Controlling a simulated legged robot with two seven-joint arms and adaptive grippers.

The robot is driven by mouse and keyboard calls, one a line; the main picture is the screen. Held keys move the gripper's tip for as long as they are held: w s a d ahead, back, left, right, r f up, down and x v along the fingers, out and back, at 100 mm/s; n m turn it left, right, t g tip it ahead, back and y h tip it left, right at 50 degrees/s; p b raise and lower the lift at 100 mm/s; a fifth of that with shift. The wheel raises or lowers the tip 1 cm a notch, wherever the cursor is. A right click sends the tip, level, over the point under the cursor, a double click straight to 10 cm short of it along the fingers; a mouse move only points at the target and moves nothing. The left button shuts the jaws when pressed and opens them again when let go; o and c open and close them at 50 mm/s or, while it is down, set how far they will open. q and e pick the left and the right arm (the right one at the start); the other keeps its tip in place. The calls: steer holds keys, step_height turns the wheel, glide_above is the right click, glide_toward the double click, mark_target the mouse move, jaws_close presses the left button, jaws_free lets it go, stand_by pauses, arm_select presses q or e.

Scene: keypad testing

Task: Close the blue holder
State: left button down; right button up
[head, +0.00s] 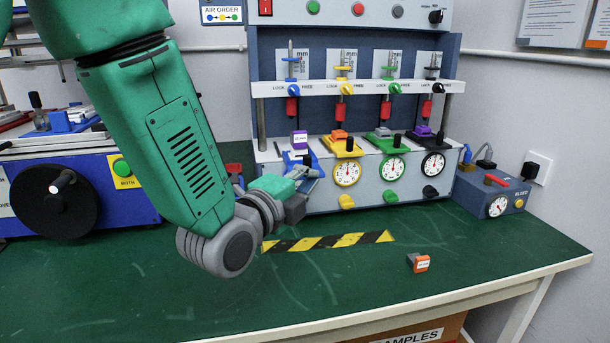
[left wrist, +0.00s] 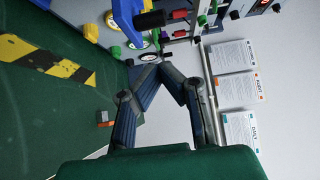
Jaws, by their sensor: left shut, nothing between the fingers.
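The blue holder (head: 295,158) is at the left end of the row on the test machine, below the blue-marked plunger. My right gripper is in neither view.
Yellow (head: 341,148), green (head: 383,142) and black (head: 428,144) stations with dials stand to the right. A small orange-and-grey block (head: 418,263) lies on the green table (head: 480,240), near a striped strip (head: 330,241). A blue bleed box (head: 492,197) stands at the right.

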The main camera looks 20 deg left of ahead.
mark_target(292, 151)
arm_select(q)
steer(key=shift+w+a, duration=0.3)
steer(key=shift+w, duration=0.35)
steer(key=shift+w+a, duration=0.35)
steer(key=shift+w, duration=0.25)
steer(key=shift+w+a, duration=0.3)
steer(key=shift+w, duration=0.35)
steer(key=w+a, duration=0.1)
steer(key=w, duration=0.2)
steer(key=w+a, duration=0.4)
steer(key=w, duration=0.1)
steer(key=shift+w, duration=0.3)
steer(key=shift+a+r, duration=0.15)
steer(key=shift+a, duration=0.05)
steer(key=shift+w, duration=0.1)
